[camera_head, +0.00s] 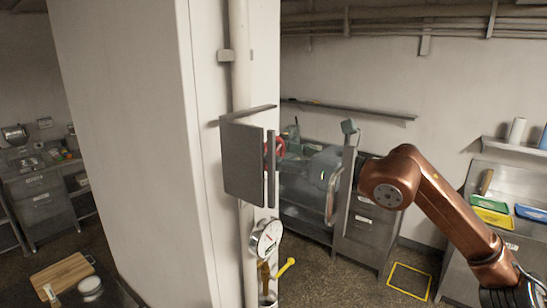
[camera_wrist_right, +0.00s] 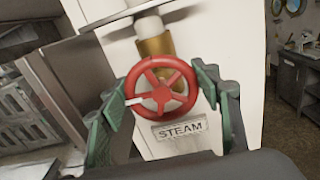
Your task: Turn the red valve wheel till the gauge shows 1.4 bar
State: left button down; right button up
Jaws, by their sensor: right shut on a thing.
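The red valve wheel (camera_wrist_right: 134,84) shows face-on in the wrist view, in front of a brass fitting (camera_wrist_right: 155,48) and above a STEAM plate (camera_wrist_right: 180,129). My right gripper (camera_wrist_right: 158,98) has a green-padded finger on each side of the wheel and is shut on its rim. In the head view only part of the red wheel (camera_head: 279,146) shows behind grey plates. The round white gauge (camera_head: 267,238) is on the pipe below; its reading is too small to make out. My left gripper is not in view.
Grey metal plates (camera_head: 243,160) stick out from the pipe (camera_head: 240,75) beside the white column (camera_head: 130,110). A yellow-handled lever (camera_head: 285,267) is below the gauge. Steel counters with trays (camera_head: 491,217) stand along the back wall. A cutting board (camera_head: 62,272) lies at the lower left.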

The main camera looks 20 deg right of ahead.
jog(key=o, duration=0.9)
jog(key=v, duration=1.2)
jog(key=shift+w+d, duration=0.1)
jog(key=shift+d, duration=0.05)
